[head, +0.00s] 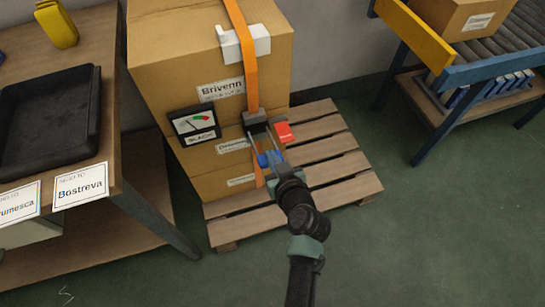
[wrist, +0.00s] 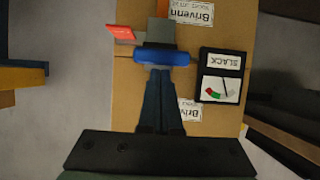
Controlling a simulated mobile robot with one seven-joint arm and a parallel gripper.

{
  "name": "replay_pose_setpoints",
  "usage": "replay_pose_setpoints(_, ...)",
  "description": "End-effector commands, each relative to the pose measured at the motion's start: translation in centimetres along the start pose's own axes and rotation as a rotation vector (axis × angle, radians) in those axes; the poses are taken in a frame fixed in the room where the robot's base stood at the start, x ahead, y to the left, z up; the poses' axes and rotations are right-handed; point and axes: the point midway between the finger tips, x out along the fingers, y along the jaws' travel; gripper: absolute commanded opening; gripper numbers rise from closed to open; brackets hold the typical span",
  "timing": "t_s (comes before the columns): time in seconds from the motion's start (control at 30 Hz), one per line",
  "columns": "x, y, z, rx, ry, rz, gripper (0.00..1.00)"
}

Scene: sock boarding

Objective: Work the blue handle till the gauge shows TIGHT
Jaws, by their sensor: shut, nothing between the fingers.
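The blue handle (head: 269,159) sits on a grey ratchet (head: 257,118) low on the front of the stacked cartons. In the wrist view the blue handle (wrist: 161,57) lies crosswise just beyond my fingertips. My gripper (wrist: 161,72) is shut and empty, its tips close to the handle's middle; I cannot tell if they touch it. In the head view my gripper (head: 274,168) reaches the handle from the front. The gauge (head: 194,124) left of the ratchet reads SLACK. It shows upside down in the wrist view (wrist: 220,75). An orange strap (head: 243,55) runs down to the ratchet.
A red tab (head: 284,131) sticks out beside the ratchet. The cartons (head: 165,70) stand on a wooden pallet (head: 335,150). A wooden bench (head: 110,130) with a black tray (head: 50,118) is at left, a roller conveyor (head: 500,50) at upper right. The floor at right is clear.

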Motion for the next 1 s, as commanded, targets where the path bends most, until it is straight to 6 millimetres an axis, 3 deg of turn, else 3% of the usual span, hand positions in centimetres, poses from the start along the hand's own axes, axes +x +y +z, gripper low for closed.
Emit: replay_pose_setpoints(1.0, 0.2, 0.0, 1.5, 0.001, 0.068, 0.000, 0.00)
